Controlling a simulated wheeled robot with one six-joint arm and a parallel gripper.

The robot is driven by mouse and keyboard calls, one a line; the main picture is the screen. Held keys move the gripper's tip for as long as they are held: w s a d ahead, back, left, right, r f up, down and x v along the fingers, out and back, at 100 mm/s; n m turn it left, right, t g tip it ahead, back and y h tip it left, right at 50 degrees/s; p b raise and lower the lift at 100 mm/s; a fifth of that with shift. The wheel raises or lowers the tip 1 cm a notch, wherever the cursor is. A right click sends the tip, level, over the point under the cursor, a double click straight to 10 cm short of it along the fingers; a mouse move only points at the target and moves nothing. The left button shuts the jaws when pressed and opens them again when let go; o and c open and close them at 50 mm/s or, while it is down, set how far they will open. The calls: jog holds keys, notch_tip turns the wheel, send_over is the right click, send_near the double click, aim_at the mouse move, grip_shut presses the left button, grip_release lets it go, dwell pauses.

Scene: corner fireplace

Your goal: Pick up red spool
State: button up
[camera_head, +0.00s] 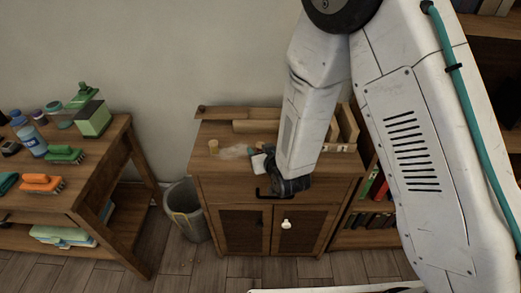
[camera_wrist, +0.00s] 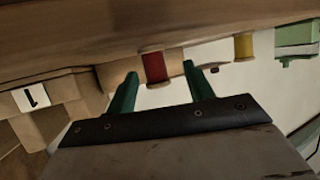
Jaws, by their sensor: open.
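In the wrist view, the red spool (camera_wrist: 155,68) stands against the brown wooden top, which fills the upper part of the picture. My gripper (camera_wrist: 160,73) is open, with one green finger to the left of the spool and the other to its right. The spool shows in the gap between the fingertips; I cannot tell how deep it sits between them. In the head view, my arm comes down over the front of the wooden cabinet (camera_head: 230,186). The fingers are not clear there, and the red spool is hidden.
A yellow spool (camera_wrist: 243,47) and a green object (camera_wrist: 297,38) are to the right in the wrist view. A card marked 1 (camera_wrist: 32,97) is at left. In the head view, a bin (camera_head: 186,212) stands between the cabinet and a wooden bench (camera_head: 130,150) holding brushes and bottles.

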aim_at(258, 145)
jog(key=x, duration=0.4)
jog(key=shift+w+d, duration=0.15)
jog(key=shift+w, duration=0.15)
jog(key=shift+c, duration=0.2)
jog(key=c, duration=1)
jog(key=shift+r, duration=0.15)
